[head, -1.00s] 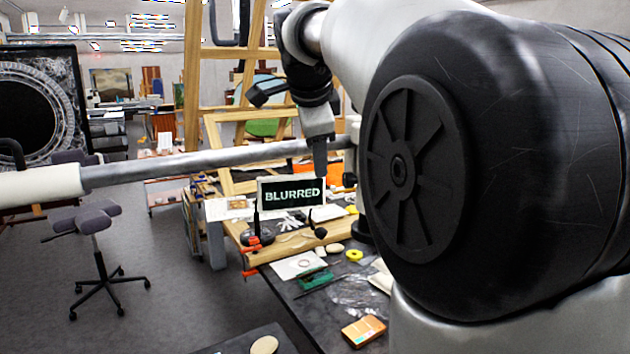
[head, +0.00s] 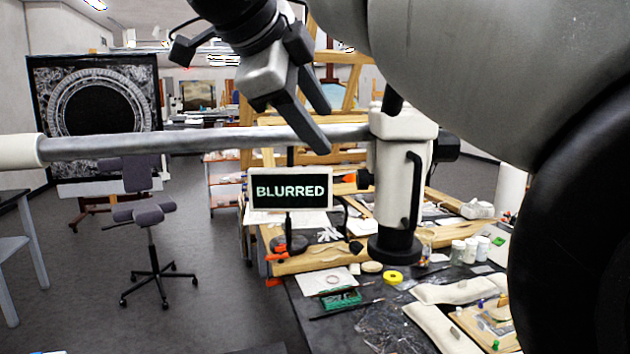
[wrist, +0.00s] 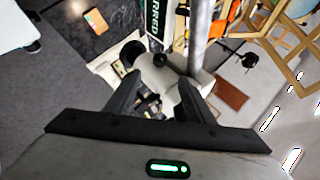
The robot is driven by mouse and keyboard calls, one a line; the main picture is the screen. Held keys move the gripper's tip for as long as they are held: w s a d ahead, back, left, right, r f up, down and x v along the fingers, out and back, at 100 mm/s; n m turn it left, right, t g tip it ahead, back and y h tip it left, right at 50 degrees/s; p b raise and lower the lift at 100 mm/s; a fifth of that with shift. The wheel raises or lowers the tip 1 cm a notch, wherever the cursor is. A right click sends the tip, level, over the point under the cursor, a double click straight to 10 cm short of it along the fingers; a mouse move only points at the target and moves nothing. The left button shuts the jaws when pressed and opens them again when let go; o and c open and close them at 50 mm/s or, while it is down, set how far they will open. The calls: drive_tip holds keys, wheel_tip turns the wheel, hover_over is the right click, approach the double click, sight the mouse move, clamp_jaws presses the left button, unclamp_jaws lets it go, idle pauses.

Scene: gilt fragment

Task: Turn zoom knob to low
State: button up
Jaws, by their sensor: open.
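The microscope (head: 400,180) is a white upright body on a horizontal metal boom, with a dark lower end. A small black knob (head: 364,179) sticks out of its left side, and a larger dark part shows on its right. I cannot tell which is the zoom knob, and no setting is readable. A screen (head: 290,190) left of the microscope reads "BLURRED". My gripper (head: 322,122) is open and empty, left of the microscope's upper body and in front of the boom in the picture. In the wrist view the microscope (wrist: 165,72) shows between and beyond the open fingers (wrist: 160,85).
The boom (head: 210,140) crosses the view from the left. A stool (head: 150,225) stands on the open floor at left.

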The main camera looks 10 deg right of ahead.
drive_tip(key=b, duration=0.3)
approach(359, 175)
drive_tip(key=x, duration=1)
drive_tip(key=shift+w, duration=0.15)
drive_tip(key=shift+c, duration=0.5)
